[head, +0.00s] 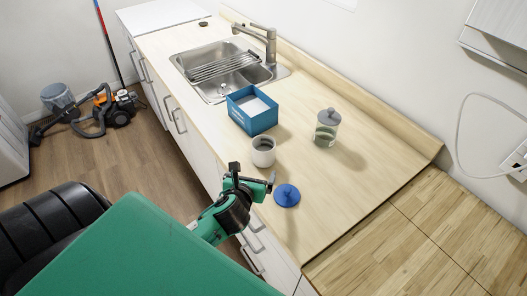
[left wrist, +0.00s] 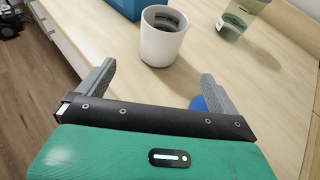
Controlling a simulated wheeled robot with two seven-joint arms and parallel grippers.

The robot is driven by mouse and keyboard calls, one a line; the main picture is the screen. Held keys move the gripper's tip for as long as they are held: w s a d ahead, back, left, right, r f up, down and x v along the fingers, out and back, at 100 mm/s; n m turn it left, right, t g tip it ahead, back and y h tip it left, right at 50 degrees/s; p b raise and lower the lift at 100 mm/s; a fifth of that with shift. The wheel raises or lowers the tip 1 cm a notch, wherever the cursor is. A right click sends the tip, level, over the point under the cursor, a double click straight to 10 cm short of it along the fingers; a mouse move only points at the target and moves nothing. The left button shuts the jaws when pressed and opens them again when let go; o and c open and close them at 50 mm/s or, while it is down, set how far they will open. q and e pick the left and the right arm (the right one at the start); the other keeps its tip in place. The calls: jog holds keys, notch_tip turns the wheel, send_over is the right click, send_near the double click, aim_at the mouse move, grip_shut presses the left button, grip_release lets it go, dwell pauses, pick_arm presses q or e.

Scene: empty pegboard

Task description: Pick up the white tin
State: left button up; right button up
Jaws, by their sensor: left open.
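The white tin (head: 263,151) stands upright and open-topped on the wooden counter, near its front edge. In the left wrist view the white tin (left wrist: 162,38) is ahead of my fingers, near the middle, with a dark inside. My left gripper (head: 253,176) is open and empty, just in front of the tin on the near side. In the left wrist view its two fingers (left wrist: 155,85) are spread wide, and the tin lies beyond the gap between them. My right gripper is not in view.
A blue lid (head: 287,195) lies right of my left gripper. A blue box (head: 252,110) stands behind the tin, and a glass jar with a grey lid (head: 327,128) stands to the right. The sink (head: 225,72) is farther back. The counter's right part is clear.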

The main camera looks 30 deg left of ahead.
aim_at(260, 159)
pick_arm(q)
jog(key=shift+w+a+f, duration=0.1)
jog(key=shift+w+a, duration=0.05)
jog(key=shift+w, duration=0.3)
jog(key=p+x, duration=0.1)
jog(key=x, duration=0.6)
jog(key=shift+p, duration=0.3)
jog(key=shift+w+f, duration=0.15)
jog(key=shift+w, duration=0.15)
jog(key=shift+w+a+f+p, duration=0.2)
jog(key=shift+w+a+p, duration=0.05)
jog(key=shift+w+p, duration=0.25)
jog(key=p+x, duration=0.1)
jog(key=x, duration=0.3)
jog(key=shift+f, duration=0.25)
jog(key=shift+c, duration=0.7)
jog(key=c, duration=1.2)
jog(key=shift+r, duration=0.15)
jog(key=shift+c, duration=0.2)
